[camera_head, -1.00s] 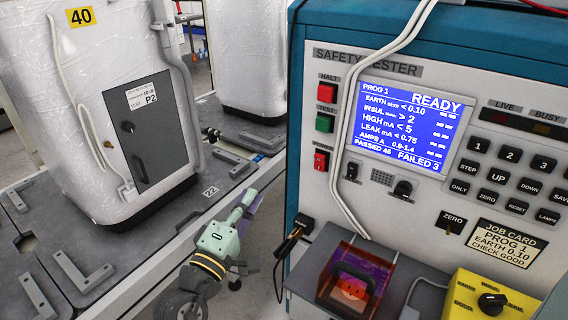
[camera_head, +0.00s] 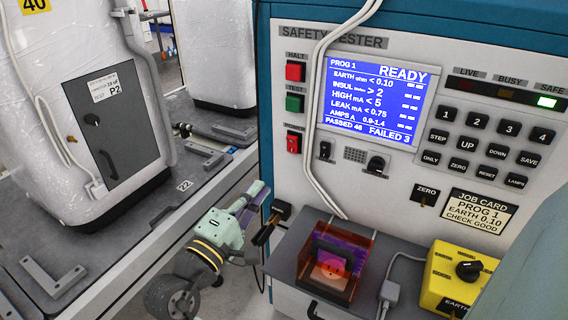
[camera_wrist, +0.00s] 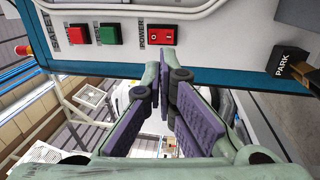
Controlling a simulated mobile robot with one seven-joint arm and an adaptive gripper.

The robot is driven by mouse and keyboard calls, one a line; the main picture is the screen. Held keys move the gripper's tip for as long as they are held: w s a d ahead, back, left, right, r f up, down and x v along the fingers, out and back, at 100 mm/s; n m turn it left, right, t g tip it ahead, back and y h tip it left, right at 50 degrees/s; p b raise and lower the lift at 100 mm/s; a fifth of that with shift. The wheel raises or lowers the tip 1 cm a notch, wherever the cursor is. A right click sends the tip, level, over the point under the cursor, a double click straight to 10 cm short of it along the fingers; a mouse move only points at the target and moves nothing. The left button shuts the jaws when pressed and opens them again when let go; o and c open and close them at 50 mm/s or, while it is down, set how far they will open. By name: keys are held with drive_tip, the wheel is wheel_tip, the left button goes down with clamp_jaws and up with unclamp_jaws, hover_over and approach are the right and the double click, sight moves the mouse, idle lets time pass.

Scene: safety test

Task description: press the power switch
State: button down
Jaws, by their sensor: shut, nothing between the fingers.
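The power switch (camera_head: 293,143) is a small red rocker at the left edge of the safety tester's front panel, below the green TEST button. It also shows in the wrist view (camera_wrist: 160,35), beside its POWER label. My gripper (camera_head: 258,190) is pale green with purple finger pads. It is left of and below the switch in the head view, apart from the panel. In the wrist view my gripper (camera_wrist: 164,70) has its fingertips together, empty, just below the switch in the picture. The exact gap to the panel is hard to tell.
The red HALT button (camera_head: 295,72) and green TEST button (camera_head: 294,103) sit above the switch. A black plug in the PARK holder (camera_head: 273,219) is close to my gripper. A dark shelf (camera_head: 390,245) with an orange-purple clear box (camera_head: 331,268) juts out below the panel.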

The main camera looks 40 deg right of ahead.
drive_tip(key=shift+w+d+f+b, duration=0.2)
drive_tip(key=shift+d+b, duration=0.3)
drive_tip(key=shift+b, duration=2.1)
drive_tip(key=p, duration=0.3)
approach(290, 143)
drive_tip(key=x, duration=0.5)
drive_tip(key=shift+d, duration=0.4)
drive_tip(key=shift+w+d, duration=0.3)
drive_tip(key=shift+d, duration=0.3)
drive_tip(key=shift+r, duration=0.1)
